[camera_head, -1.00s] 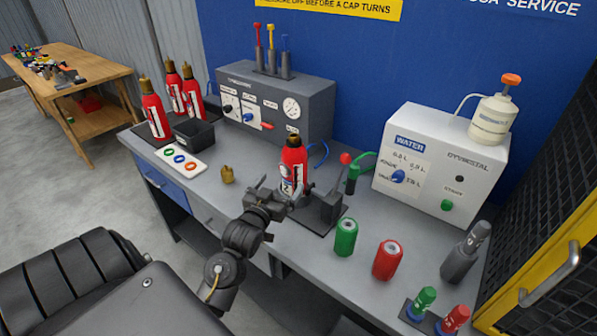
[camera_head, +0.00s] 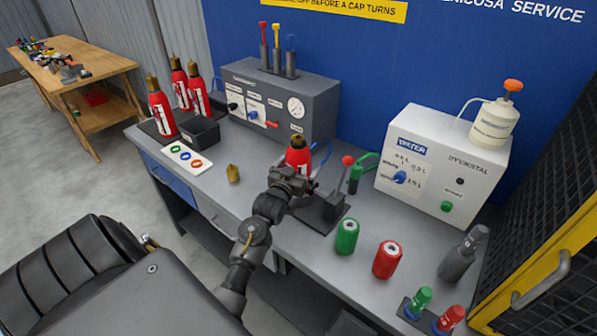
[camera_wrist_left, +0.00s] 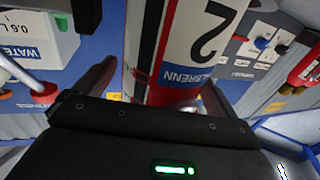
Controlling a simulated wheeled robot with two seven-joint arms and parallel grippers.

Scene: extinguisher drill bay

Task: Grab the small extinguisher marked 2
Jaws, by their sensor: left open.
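The extinguisher marked 2 (camera_head: 299,153) stands upright on the bench beside a dark fixture with a red-knobbed lever. It is red with a brass-coloured top, and its white label with a black "2" (camera_wrist_left: 207,30) fills the middle of the left wrist view. My left gripper (camera_head: 293,179) is right at its near side and hides its lower body in the head view. In the left wrist view, the jaws of my left gripper (camera_wrist_left: 158,88) are open, one finger on each side of the red body. I cannot tell whether either finger touches it. My right gripper is not in view.
Behind stands a grey gauge panel (camera_head: 285,100); a white water unit (camera_head: 440,165) is to the right. Green (camera_head: 347,236) and red (camera_head: 387,259) cylinders stand on the near bench. Several other extinguishers (camera_head: 161,108), a black bin (camera_head: 198,131) and a brass piece (camera_head: 233,173) are left.

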